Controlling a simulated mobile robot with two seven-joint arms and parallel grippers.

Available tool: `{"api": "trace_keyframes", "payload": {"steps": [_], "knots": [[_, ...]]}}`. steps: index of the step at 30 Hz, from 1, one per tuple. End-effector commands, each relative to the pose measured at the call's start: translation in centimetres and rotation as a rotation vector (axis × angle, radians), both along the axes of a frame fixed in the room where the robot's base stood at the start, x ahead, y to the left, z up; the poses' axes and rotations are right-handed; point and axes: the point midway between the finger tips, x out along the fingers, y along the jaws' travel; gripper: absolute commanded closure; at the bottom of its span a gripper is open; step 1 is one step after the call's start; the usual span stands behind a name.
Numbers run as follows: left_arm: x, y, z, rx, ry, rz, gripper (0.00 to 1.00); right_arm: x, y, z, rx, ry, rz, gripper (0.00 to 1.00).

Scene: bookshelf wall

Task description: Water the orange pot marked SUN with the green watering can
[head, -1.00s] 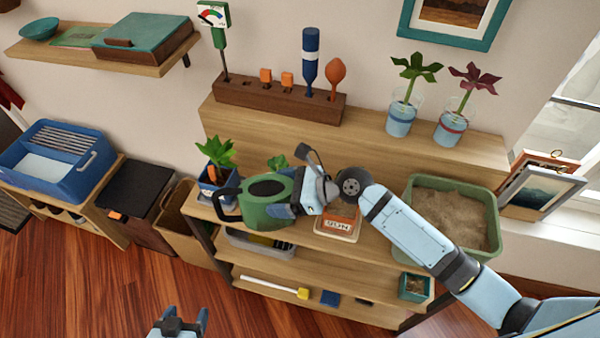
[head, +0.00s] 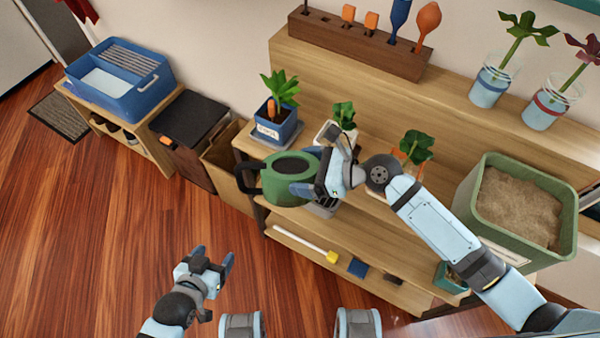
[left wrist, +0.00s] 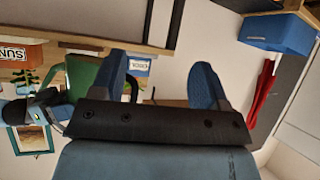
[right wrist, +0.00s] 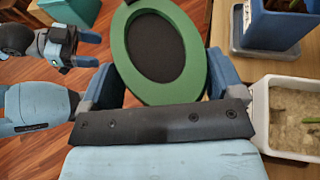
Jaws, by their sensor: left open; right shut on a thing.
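The green watering can (head: 268,187) is in my right gripper (head: 312,186), which is shut on it in front of the shelf's top board. Its green rim and dark opening fill the top of the right wrist view (right wrist: 133,78). The orange pot marked SUN (left wrist: 18,52) shows at the left edge of the left wrist view. In the head view my right arm hides most of that pot; its green plant (head: 416,146) rises behind the arm, right of the can. My left gripper (head: 213,260) is open and empty, low in front of the shelf.
A blue pot (head: 276,128) stands left of a white pot (head: 328,132) on the shelf, both close behind the can. A green sand bin (head: 515,240) stands at right. A wooden block with tools (head: 355,45) is on the upper ledge. The floor at left is clear.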

Motion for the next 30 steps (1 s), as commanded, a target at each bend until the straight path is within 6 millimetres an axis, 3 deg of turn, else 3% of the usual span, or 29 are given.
{"api": "trace_keyframes", "payload": {"steps": [6, 11, 30], "knots": [[-0.1, 0.1, -3.8, -0.008, 0.021, 0.006, 0.32, 0.1, -1.4, -1.5, 0.037, -0.001, -0.001, 0.41], [0.1, -0.1, -5.1, -0.023, 0.041, 0.016, 0.32, 0.1, -2.4, -1.9, 0.062, 0.0, 0.0, 0.41], [0.8, -0.9, -5.1, -0.057, 0.037, 0.03, 0.32, 0.1, -2.7, -1.9, 0.156, 0.004, 0.001, 0.41]]}}
